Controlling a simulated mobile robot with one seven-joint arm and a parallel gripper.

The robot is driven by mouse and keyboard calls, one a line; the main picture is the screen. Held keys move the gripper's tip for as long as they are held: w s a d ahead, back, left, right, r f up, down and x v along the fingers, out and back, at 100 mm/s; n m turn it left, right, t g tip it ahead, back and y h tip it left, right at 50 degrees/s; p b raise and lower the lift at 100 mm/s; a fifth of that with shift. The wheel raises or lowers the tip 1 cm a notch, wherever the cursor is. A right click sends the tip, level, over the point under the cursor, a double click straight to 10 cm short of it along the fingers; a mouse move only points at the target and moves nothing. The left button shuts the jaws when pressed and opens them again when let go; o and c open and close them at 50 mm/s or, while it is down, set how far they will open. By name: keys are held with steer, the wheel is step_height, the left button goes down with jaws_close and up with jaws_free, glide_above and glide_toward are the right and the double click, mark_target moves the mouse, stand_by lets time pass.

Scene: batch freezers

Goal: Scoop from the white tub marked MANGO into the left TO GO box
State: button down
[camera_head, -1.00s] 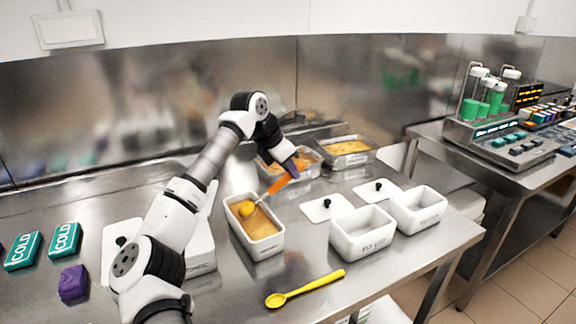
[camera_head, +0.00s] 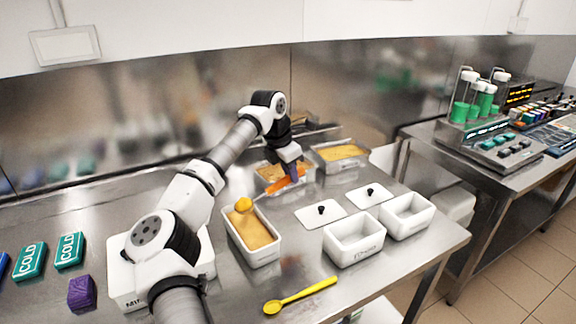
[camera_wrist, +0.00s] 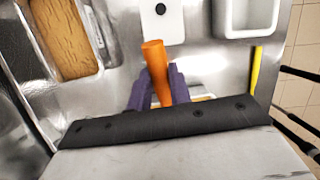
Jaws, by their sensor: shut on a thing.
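My gripper (camera_head: 290,170) is shut on the orange handle (camera_head: 284,185) of a scoop, which also shows between my purple fingers (camera_wrist: 158,92) in the wrist view. The scoop's bowl carries a rounded yellow lump (camera_head: 243,204) and appears at the far rim of a white tub (camera_head: 263,258) of orange-yellow food. The tub's label is too small to read. Two open white boxes stand to the right. The left box (camera_head: 354,248) has blurred lettering on its front and looks empty, as does the right box (camera_head: 407,220). The scoop's bowl is out of the wrist view.
Two white lids (camera_head: 320,213) (camera_head: 372,195) lie behind the boxes. A yellow spoon (camera_head: 300,296) lies in front. Metal pans of orange food (camera_head: 340,153) stand at the back. A lidded white tub (camera_head: 124,285) is partly behind my arm. Teal COLD packs (camera_head: 30,262) lie left.

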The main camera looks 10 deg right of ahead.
steer(key=shift+w+d+y+p, duration=0.15)
steer(key=shift+d+y+p, duration=0.35)
steer(key=shift+p, duration=0.65)
steer(key=shift+a, duration=0.1)
steer(key=shift+f, duration=0.15)
